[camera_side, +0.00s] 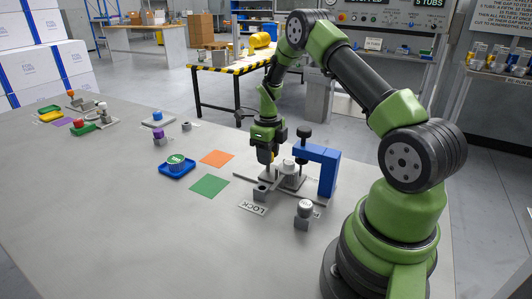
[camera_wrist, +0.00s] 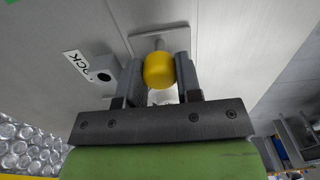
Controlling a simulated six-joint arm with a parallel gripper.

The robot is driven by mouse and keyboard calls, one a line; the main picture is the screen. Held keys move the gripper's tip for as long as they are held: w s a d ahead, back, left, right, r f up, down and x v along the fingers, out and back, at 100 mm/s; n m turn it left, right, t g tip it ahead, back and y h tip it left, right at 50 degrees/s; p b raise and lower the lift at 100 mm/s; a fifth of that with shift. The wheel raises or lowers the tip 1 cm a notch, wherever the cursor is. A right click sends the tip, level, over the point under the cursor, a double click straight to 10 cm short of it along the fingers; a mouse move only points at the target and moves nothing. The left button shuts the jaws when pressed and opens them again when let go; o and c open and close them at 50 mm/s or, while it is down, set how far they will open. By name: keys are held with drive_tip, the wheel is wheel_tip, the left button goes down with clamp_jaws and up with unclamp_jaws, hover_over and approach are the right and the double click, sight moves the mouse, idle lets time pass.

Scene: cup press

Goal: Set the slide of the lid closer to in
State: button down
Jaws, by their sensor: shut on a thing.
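The lid closer stands near my base in the side view, with a blue bracket (camera_side: 328,168) and a black knob (camera_side: 304,132) on top. A white tub (camera_side: 288,168) sits by its grey plate. My gripper (camera_side: 268,160) reaches down at the left of the closer. In the wrist view my gripper (camera_wrist: 160,68) is shut on a yellow knob (camera_wrist: 158,70), one finger on each side. The knob's stem meets a grey plate (camera_wrist: 200,25). In the side view the fingers mostly hide the knob, and the slide's exact position cannot be told.
A LOCK label (camera_side: 253,208) lies in front of a small grey block (camera_side: 260,192). A grey holder with a pale cap (camera_side: 304,212) stands at the front right. Orange (camera_side: 216,158) and green (camera_side: 209,185) squares and a blue tray (camera_side: 177,171) with a green-topped tub lie left.

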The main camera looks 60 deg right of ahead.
drive_tip(key=c, duration=0.8)
unclamp_jaws()
wheel_tip(320, 180, up, 10)
